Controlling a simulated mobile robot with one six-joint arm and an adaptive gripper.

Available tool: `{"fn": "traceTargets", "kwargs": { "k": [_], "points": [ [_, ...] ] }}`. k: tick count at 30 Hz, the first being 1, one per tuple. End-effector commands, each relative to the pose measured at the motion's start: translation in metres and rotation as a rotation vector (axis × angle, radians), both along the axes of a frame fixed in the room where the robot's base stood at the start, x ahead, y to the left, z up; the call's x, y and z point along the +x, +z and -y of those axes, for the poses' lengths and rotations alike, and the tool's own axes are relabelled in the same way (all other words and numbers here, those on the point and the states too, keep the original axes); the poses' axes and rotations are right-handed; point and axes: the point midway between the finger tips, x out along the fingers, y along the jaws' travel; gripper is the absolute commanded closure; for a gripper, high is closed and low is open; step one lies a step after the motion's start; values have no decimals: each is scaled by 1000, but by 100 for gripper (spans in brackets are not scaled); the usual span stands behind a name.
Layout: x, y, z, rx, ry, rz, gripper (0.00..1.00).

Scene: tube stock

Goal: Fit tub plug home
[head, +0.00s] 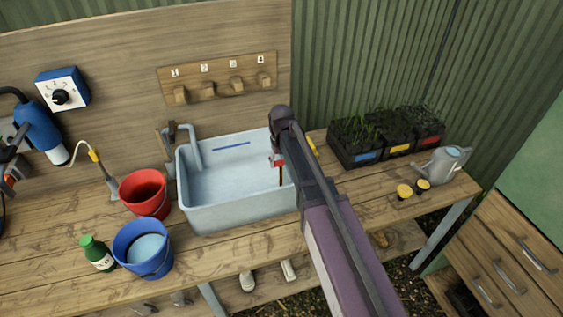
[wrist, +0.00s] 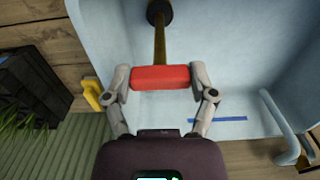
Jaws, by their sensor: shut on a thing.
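The tub plug has a red grip (wrist: 160,77), a brass-coloured stem and a dark round end (wrist: 159,11). My gripper (wrist: 162,80) is shut on the red grip, one finger at each end. In the head view the red grip (head: 279,163) shows just below my gripper, with the stem hanging down inside the light blue tub (head: 240,214), towards its right side. My arm hides the tub's right end. The dark end is at the top edge of the wrist view; I cannot tell whether it touches the tub floor. The drain hole is not visible.
A tap (head: 185,140) stands at the tub's back left. A yellow piece (wrist: 92,95) sits at the tub's right rim. A red bucket (head: 145,192), blue bucket (head: 143,248) and green bottle (head: 97,253) stand left. Plant trays (head: 355,155) and a watering can (head: 442,164) stand right.

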Motion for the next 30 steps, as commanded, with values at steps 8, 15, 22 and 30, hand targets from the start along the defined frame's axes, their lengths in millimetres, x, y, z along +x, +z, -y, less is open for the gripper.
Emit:
{"fn": "traceTargets", "kwargs": {
  "k": [8, 15, 22, 30],
  "points": [
    [0, 0, 0, 0, 0, 0, 88],
    [0, -1, 0, 0, 0, 0, 88],
    [0, -5, 0, 0, 0, 0, 88],
    [0, -8, 0, 0, 0, 0, 88]
  ]
}}
